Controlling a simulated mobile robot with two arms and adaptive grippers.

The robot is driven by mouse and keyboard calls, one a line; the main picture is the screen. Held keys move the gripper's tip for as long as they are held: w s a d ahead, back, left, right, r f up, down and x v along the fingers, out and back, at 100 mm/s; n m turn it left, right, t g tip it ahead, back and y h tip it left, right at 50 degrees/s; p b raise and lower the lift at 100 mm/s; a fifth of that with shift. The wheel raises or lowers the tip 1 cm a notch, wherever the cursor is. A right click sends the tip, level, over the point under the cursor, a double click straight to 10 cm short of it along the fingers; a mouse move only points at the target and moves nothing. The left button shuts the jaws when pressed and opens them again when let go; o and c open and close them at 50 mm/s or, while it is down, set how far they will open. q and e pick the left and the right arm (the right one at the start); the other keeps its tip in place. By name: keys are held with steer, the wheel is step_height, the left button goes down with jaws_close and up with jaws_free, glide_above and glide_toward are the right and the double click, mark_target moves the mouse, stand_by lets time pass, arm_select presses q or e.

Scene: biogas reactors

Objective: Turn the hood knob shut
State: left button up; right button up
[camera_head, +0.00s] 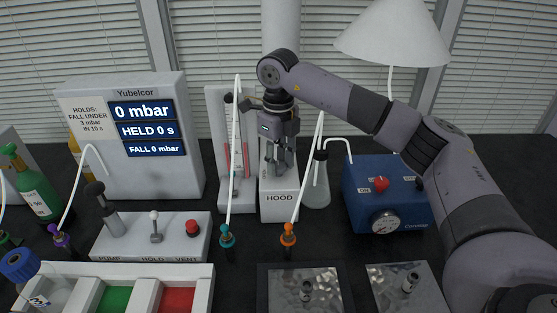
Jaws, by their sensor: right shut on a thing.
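My right gripper (281,165) comes in from the right on its arm and points down in front of the white HOOD stand (280,206). Its fingers are shut at the upper front of the stand, where the hood knob sits. The knob is hidden by the fingers, so I cannot see its angle. A wide white lamp-like hood (392,35) is at the upper right on a thin stem. My left gripper is not in view.
A white meter (130,175) with blue displays reads 0 mbar. A pump panel (150,240) stands in front of it. A tube column (222,185), a flask (316,188) and a blue pump (388,195) with a gauge stand close around the gripper. Thin white tubes rise nearby.

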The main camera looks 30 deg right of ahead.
mark_target(278, 165)
steer(key=shift+r+m, duration=0.1)
steer(key=shift+m, duration=0.3)
steer(key=o, duration=1.2)
step_height(278, 165, up, 12)
steer(key=shift+f, duration=0.1)
stand_by(0.4)
